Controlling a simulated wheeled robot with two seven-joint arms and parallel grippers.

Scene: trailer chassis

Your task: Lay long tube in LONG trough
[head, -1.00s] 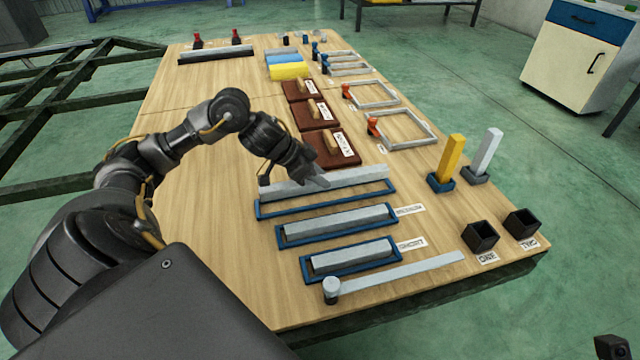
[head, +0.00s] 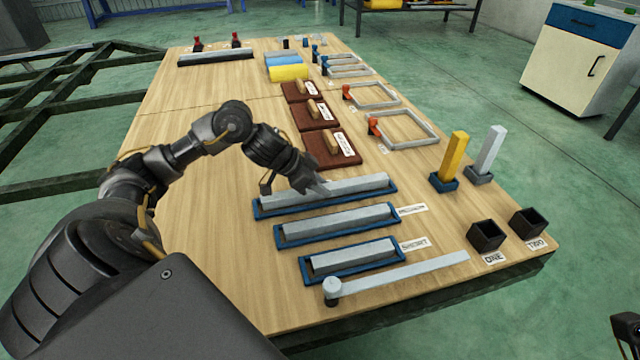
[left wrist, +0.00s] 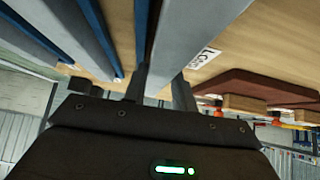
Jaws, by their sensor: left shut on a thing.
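The long tube (head: 352,187) is a light grey square bar in the head view. My left gripper (head: 318,187) is shut on it near its middle. The tube lines up with the long blue trough (head: 325,208), whose rim shows along the near side and at both ends. The tube looks down in or just over the trough; whether it touches the bottom is hidden. In the left wrist view the tube (left wrist: 190,40) runs between the fingers, beside a blue trough edge (left wrist: 141,25). A dark part of mine, perhaps the right gripper (head: 626,328), shows at the lower right edge.
The medium trough (head: 283,240) and short trough (head: 310,278), each holding a grey tube, lie nearer me. A flat grey bar (head: 410,277) lies in front. Brown blocks with handles (head: 335,150) stand just behind the long trough. The wooden table (head: 200,230) is clear to the left.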

